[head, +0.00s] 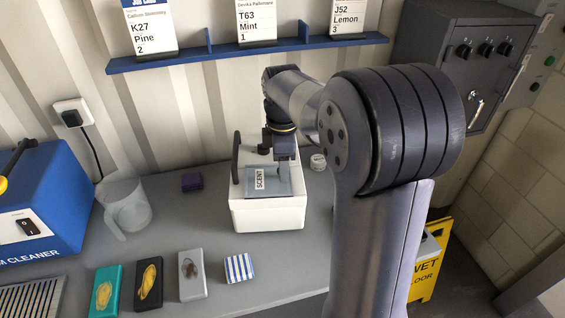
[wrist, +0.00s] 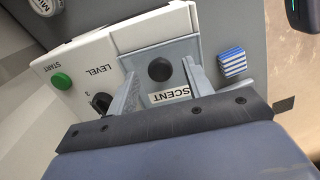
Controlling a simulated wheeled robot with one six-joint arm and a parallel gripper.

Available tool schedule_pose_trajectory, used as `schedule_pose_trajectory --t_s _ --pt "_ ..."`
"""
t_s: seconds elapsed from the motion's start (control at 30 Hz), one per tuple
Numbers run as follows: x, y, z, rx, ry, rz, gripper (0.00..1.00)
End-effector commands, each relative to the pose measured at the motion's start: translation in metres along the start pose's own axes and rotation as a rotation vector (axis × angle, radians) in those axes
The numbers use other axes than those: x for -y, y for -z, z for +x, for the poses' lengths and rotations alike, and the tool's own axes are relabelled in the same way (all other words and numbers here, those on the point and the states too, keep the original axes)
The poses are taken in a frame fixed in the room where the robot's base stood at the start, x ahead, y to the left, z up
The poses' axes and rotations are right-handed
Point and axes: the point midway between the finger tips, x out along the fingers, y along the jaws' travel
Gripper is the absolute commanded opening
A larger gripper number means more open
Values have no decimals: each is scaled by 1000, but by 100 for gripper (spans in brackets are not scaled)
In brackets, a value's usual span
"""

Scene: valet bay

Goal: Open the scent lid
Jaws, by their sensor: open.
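The scent lid (head: 284,185) is a grey panel with a white SCENT label, set in the top of a white box (head: 267,214) on the bench. In the wrist view the lid (wrist: 178,53) lies flat and looks closed, with a round black knob (wrist: 159,69) on it. My gripper (wrist: 159,72) is open, one finger on each side of the knob, with a gap on both sides. In the head view my gripper (head: 284,156) points down over the lid and hides the knob. Whether the fingertips touch the lid is unclear.
A green START button (wrist: 61,81) and a black LEVEL dial (wrist: 101,102) are beside the lid. A striped block (head: 239,268), several coloured pads, a clear jug (head: 126,204) and a purple block (head: 192,182) stand on the bench. A blue cleaner (head: 45,205) is at left.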

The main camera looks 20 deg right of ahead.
Motion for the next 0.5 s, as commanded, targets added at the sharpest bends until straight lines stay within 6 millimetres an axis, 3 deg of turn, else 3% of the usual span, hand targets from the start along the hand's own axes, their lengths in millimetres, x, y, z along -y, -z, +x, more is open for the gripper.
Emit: schedule_pose_trajectory --t_s 0.33,0.5 --pt "0 0 5 0 0 0 49" --pt "0 0 5 0 0 0 36"
